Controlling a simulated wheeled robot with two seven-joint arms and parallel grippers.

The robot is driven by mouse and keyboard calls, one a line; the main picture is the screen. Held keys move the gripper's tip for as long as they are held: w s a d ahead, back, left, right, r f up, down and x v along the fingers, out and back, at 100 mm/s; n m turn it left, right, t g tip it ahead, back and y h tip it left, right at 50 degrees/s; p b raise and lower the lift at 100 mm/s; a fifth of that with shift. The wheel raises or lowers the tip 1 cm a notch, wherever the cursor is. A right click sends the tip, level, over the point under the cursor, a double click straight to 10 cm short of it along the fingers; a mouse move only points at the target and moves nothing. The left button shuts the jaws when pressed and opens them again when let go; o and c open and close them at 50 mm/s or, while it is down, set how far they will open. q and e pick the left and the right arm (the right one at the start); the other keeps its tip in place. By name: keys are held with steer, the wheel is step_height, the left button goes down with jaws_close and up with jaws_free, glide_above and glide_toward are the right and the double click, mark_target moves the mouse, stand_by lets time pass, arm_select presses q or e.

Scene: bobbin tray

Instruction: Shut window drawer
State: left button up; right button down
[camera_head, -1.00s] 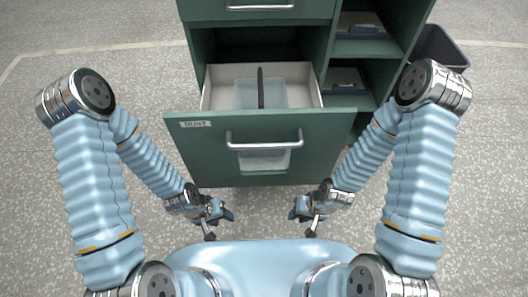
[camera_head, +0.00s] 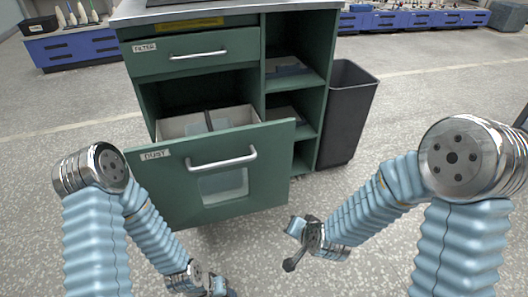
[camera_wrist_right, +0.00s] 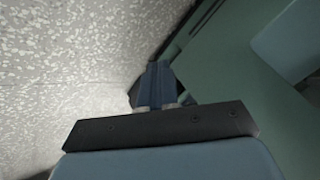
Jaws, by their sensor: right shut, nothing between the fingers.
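The window drawer (camera_head: 250,184) is the lower green drawer of the cabinet, with a "DUST" label, a bar handle (camera_head: 222,160) and a clear window in its front. It is pulled well out, and its pale inside shows. My right gripper (camera_head: 295,227) is shut and empty, low beside the right lower corner of the drawer front, apart from the handle. In the right wrist view its fingers (camera_wrist_right: 157,84) are together, with a green panel to their right. My left gripper (camera_head: 219,287) is at the bottom edge of the head view, partly cut off; its jaws are unclear.
The "FILTER" drawer (camera_head: 192,53) above is shut. Open shelves (camera_head: 297,80) are on the cabinet's right side, and a dark bin (camera_head: 347,112) stands beside them. Blue benches (camera_head: 415,22) are at the back. The speckled floor (camera_head: 395,135) right of the bin is clear.

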steer(key=w+a+r+m+t+b, duration=0.1)
steer(key=w+a+r+t+b, duration=0.15)
steer(key=r, duration=0.35)
steer(key=m+t+y+b, duration=0.3)
steer(key=m+t+b, duration=0.3)
steer(key=m+t, duration=0.15)
glide_toward(252, 131)
steer(key=v, duration=0.7)
steer(key=shift+m, duration=0.45)
steer(key=p+x, duration=1.1)
steer(key=x, duration=0.2)
steer(key=shift+w+a+r+p, duration=0.1)
steer(key=shift+w+a+p, duration=0.05)
steer(key=shift+w+p, duration=0.25)
